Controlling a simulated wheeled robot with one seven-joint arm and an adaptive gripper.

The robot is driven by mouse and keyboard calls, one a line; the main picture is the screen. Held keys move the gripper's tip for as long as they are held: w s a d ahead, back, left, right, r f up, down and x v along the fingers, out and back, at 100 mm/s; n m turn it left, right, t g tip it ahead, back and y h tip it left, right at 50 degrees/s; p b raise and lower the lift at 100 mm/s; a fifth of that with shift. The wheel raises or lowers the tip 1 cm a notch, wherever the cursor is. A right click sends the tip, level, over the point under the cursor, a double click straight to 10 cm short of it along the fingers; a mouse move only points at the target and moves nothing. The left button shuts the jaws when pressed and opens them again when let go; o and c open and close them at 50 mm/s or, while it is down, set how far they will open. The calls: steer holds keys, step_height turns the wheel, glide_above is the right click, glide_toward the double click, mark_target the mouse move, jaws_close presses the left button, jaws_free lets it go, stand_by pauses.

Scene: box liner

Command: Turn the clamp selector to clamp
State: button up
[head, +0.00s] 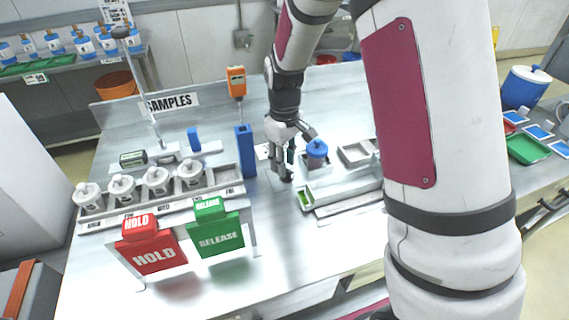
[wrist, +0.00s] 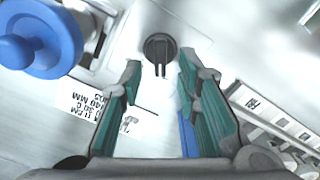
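A dark round knob (wrist: 160,47) with a raised ridge across it sits on a pale surface at the top middle of the wrist view. It looks like the clamp selector, but I cannot read a clamp mark beside it. My gripper (wrist: 157,75) is open and empty, its teal-padded fingers pointing towards the knob with one on each side of the picture's middle. I cannot tell that either finger touches it. In the head view my gripper (head: 282,168) points down over the bench, left of a blue-topped fixture (head: 317,150), and hides most of the knob area.
A blue round handle (wrist: 42,43) and a printed label (wrist: 82,97) lie left in the wrist view. A tall blue block (head: 246,152) stands left of my gripper. Red HOLD (head: 152,256) and green RELEASE (head: 216,235) signs stand before a rack of white-capped jars (head: 157,182).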

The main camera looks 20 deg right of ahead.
steer(key=shift+f, duration=0.75)
jaws_close()
steer(key=shift+m, duration=0.3)
steer(key=m, duration=0.5)
steer(key=shift+d+p, duration=0.25)
steer(key=shift+p, duration=0.1)
steer(key=m+p, duration=0.1)
steer(key=m, duration=0.5)
steer(key=shift+d, duration=0.15)
steer(key=shift+m, duration=0.3)
